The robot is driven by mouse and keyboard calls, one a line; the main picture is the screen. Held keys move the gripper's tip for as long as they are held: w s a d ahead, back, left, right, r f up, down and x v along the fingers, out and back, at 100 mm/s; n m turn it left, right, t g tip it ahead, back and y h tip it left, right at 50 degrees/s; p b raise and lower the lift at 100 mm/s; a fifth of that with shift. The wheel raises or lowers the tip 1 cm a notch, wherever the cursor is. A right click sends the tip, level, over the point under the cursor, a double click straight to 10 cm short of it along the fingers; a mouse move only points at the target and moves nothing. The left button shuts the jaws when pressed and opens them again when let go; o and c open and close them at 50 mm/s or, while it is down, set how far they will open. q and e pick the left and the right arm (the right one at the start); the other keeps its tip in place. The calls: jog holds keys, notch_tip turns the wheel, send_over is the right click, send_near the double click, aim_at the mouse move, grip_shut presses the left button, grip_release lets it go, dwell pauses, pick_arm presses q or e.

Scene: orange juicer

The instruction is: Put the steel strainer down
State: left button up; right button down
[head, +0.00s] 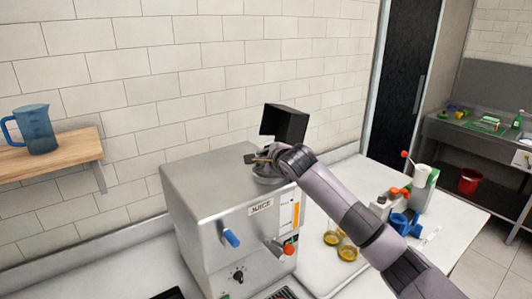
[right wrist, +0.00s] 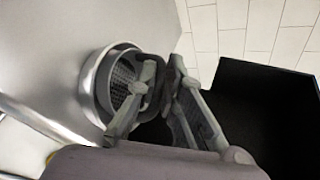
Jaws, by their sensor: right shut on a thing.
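The steel strainer (head: 268,179) is a round metal bowl at the top right edge of the juicer (head: 205,205), mostly hidden behind my right arm in the head view. In the right wrist view its shiny rim and perforated inside (right wrist: 103,88) show at the left of the fingers. My right gripper (head: 262,159) is at the strainer's upper side; its fingers (right wrist: 158,85) are closed together at the rim, shut on the strainer. I cannot tell whether the strainer touches the juicer. My left gripper is not in view.
A black box-like part (head: 286,122) stands behind the gripper, close to it. Glasses with yellow content (head: 347,253) and blue and red items (head: 404,222) are on the white counter to the right. A blue pitcher (head: 36,130) stands on a wooden shelf (head: 60,157) at left.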

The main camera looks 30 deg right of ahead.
jog(key=shift+d, duration=0.25)
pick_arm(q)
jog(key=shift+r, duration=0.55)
pick_arm(e)
jog(key=shift+f, duration=0.1)
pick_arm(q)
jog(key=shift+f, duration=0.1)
pick_arm(e)
jog(key=shift+a, duration=0.1)
jog(key=shift+f, duration=0.2)
jog(key=c, duration=2)
grip_release()
jog(key=shift+r, duration=0.1)
